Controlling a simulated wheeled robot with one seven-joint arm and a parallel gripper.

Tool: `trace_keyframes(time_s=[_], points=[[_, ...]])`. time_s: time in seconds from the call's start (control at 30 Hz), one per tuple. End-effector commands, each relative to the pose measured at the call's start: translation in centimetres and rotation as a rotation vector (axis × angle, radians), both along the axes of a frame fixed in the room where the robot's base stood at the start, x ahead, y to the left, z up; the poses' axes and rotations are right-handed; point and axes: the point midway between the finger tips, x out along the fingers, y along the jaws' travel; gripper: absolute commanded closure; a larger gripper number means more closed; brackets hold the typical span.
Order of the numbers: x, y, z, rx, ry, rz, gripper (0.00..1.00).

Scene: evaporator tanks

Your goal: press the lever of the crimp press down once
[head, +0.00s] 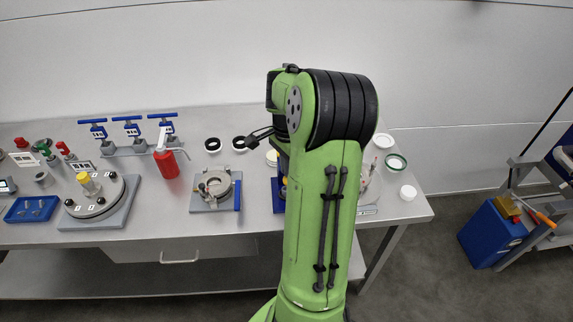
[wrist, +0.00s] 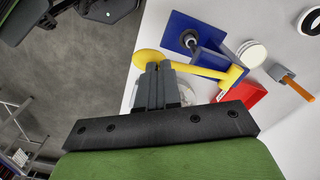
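A red tray (wrist: 243,96), a white round container (wrist: 252,54) and an orange-handled item (wrist: 297,88) are near the press in the wrist view. Left of the press in the head view are a clamp fixture (head: 214,188) and a red bottle (head: 166,163).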

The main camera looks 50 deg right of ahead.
Motion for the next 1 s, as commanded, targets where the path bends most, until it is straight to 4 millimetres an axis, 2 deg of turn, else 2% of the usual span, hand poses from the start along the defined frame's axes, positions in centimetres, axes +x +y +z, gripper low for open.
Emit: trace_keyframes(time_s=[1.0], points=[[-0.2,0.2,-3.4,-0.003,-0.002,-0.001,1.00]])
